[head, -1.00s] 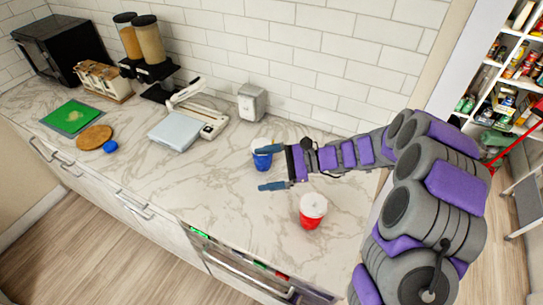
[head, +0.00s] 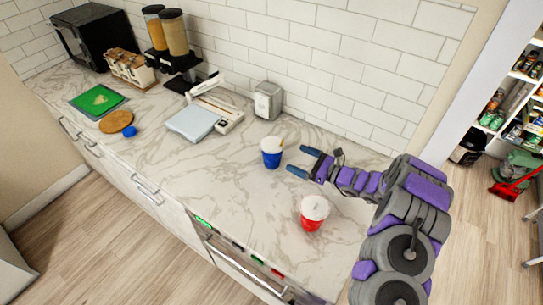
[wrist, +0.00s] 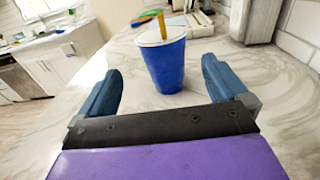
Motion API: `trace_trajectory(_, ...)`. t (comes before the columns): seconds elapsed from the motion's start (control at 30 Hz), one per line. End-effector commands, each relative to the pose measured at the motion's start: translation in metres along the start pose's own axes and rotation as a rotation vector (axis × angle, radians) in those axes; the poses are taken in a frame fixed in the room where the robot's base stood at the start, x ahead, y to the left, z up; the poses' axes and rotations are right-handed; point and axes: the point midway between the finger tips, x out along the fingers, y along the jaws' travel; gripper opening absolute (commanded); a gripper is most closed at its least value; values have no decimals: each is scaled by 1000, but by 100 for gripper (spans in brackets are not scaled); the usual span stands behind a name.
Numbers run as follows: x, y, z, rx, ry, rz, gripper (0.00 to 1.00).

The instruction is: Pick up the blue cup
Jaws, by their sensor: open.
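The blue cup (head: 271,158) stands upright on the marble counter, with a white top and a yellowish straw-like piece. In the wrist view the blue cup (wrist: 163,65) stands ahead of my gripper, roughly centred between the fingers and beyond their tips. My gripper (head: 300,162) is open and empty, just right of the cup, with its fingers pointing at it. Its two blue fingers (wrist: 158,80) show spread apart in the wrist view.
A red cup (head: 313,213) with a white top stands nearer the counter's front edge.

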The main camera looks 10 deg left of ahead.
Motion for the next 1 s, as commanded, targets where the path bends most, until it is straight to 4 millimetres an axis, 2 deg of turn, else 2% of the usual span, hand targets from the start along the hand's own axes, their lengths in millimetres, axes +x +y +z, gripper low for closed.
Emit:
trace_trajectory(0.1, 22, 0, -1, 0, -2, 3, 100)
trace_trajectory(0.3, 54, -2, 0, -3, -4, 1, 100)
trace_trajectory(0.63, 82, -1, -1, -2, 0, -1, 100)
trace_trajectory(0.9, 118, -1, -4, 0, 1, 1, 100)
trace_trajectory(1.0, 122, -2, -2, 0, -1, 0, 100)
